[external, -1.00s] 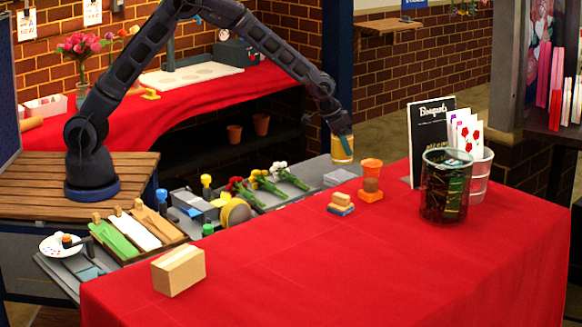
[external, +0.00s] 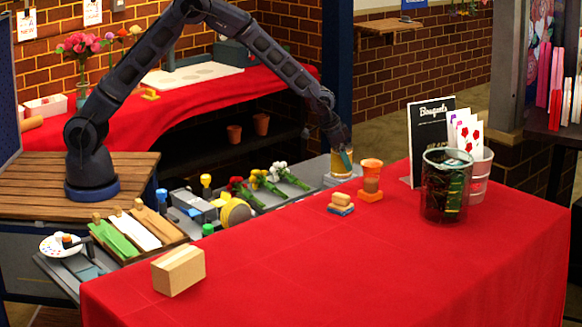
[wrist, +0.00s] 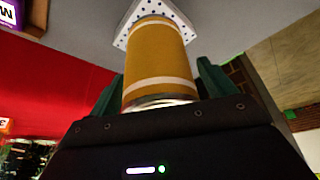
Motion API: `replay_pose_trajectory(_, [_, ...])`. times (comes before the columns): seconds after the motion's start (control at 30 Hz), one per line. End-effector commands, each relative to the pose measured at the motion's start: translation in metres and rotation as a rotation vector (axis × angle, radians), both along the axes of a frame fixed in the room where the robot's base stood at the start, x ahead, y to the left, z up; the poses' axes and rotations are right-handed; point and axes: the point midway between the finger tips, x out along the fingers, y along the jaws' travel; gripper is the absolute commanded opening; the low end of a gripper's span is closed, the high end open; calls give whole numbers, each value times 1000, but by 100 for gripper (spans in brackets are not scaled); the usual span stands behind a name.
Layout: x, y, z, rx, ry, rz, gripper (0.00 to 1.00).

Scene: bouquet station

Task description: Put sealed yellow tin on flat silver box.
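The yellow tin (external: 338,165) is upright, between the fingers of my gripper (external: 340,152) at the right end of the grey side surface. In the wrist view the tin (wrist: 158,60) is a yellow-orange cylinder with pale bands, with a dark green finger close against each side. My gripper (wrist: 160,85) looks shut on it. The flat silver box (external: 336,181) is directly under the tin and partly covered by it. In the wrist view a pale dotted square (wrist: 178,14) shows at the tin's far end. I cannot tell whether tin and box touch.
Flowers (external: 265,182) lie to the left. The front red cloth is mostly clear.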

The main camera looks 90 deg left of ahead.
Motion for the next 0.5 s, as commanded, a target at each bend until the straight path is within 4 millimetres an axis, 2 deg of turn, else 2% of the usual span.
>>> replay_pose_trajectory(0.27, [0, 0, 3, 0, -1, 0, 83])
replay_pose_trajectory(0.5, [-10, -2, 31, 0, -4, 0, 83])
